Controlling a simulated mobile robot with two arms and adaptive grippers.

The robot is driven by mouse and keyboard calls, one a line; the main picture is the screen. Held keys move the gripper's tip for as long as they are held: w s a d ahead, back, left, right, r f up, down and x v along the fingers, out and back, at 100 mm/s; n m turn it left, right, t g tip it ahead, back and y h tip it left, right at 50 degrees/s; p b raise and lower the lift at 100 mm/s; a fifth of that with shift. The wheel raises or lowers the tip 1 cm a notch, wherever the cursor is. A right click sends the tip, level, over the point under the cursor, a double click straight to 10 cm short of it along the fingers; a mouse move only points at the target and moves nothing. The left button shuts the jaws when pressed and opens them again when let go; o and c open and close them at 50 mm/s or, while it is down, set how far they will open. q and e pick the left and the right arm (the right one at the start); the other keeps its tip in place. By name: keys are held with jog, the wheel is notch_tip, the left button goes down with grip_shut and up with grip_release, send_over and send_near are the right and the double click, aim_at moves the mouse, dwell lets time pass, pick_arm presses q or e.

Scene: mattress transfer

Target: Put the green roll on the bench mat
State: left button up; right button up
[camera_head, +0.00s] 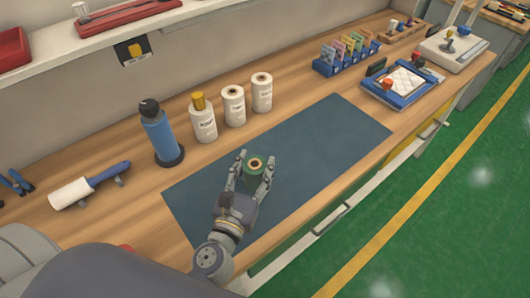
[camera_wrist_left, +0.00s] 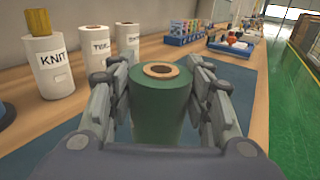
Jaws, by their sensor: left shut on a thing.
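The green roll (camera_head: 254,169) stands upright over the dark blue bench mat (camera_head: 320,140), between the fingers of my left gripper (camera_head: 252,172). In the left wrist view the green roll (camera_wrist_left: 161,105) shows its brown core at the top, with a finger on each side. My left gripper (camera_wrist_left: 161,110) is shut on it. The roll's lower end is hidden by the hand, so I cannot tell whether it touches the mat (camera_wrist_left: 240,85). My right gripper is not in view.
White labelled rolls (camera_head: 202,120), (camera_head: 233,106), (camera_head: 262,92) stand behind the mat, one with a yellow top. A blue cylinder (camera_head: 160,135) and a lint roller (camera_head: 90,184) are to the left. A blue tray (camera_head: 400,85) lies at the right. The mat's right part is clear.

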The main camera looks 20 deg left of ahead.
pick_arm(q)
jog(key=w+f, duration=0.1)
jog(key=w+f+b, duration=0.1)
jog(key=w, duration=0.1)
jog(key=w+f+b, duration=0.1)
jog(key=w, duration=0.1)
jog(key=shift+w+d+f, duration=0.25)
jog(key=shift+d+f, duration=0.05)
jog(key=shift+f, duration=0.3)
jog(key=shift+r, duration=0.1)
